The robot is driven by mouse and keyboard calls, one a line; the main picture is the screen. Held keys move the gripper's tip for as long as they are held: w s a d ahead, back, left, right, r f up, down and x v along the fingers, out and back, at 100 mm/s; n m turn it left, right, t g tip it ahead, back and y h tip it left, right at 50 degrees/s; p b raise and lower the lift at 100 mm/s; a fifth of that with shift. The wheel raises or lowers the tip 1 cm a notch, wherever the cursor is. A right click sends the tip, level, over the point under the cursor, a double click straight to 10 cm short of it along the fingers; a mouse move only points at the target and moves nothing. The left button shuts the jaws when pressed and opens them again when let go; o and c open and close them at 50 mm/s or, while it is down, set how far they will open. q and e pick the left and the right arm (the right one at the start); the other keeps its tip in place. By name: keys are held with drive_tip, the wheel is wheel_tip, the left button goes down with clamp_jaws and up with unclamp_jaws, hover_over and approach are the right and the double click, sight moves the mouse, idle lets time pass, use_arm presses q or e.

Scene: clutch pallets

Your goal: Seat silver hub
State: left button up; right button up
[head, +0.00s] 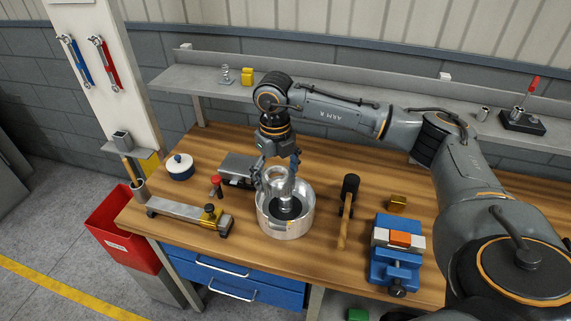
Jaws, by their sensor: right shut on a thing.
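The silver hub (280,185) is a bright metal cylinder held upright in my right gripper (280,174). My right gripper points down from above, with its fingers shut around the hub's upper part. The hub is over or partly inside a wide silver round housing (298,226) on the wooden bench. A dark disc (287,208) shows inside the housing below the hub. I cannot tell whether the hub touches it. My left gripper is not in view.
A mallet (347,212) and a blue vise (394,267) stand right of the housing on the bench (330,170). A metal bar fixture (187,213), a red-knobbed tool (216,182) and a white-and-blue pot (179,167) lie left. A grey shelf (205,81) runs behind.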

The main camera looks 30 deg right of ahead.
sight(286, 169)
drive_tip(key=m, duration=0.2)
drive_tip(key=d+m, duration=0.2)
drive_tip(key=m, duration=0.1)
drive_tip(key=shift+w+d+f+m+p, duration=0.2)
drive_tip(key=shift+w+d+m+p, duration=0.05)
drive_tip(key=shift+w+m+p, duration=0.1)
drive_tip(key=shift+d+f+m, duration=0.1)
drive_tip(key=shift+d+m, duration=0.2)
drive_tip(key=shift+m, duration=0.25)
drive_tip(key=shift+f, duration=0.15)
use_arm(q)
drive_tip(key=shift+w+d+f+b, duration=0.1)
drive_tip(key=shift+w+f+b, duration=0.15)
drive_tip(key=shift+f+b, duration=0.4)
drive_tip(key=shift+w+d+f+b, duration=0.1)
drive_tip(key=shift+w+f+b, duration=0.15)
drive_tip(key=shift+b, duration=0.6)
use_arm(e)
drive_tip(key=shift+f, duration=2.35)
use_arm(q)
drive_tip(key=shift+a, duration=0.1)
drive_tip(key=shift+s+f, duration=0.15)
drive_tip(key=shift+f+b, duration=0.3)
drive_tip(key=shift+b, duration=0.1)
use_arm(e)
drive_tip(key=shift+f, duration=0.25)
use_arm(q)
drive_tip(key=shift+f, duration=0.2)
use_arm(e)
drive_tip(key=shift+f, duration=0.3)
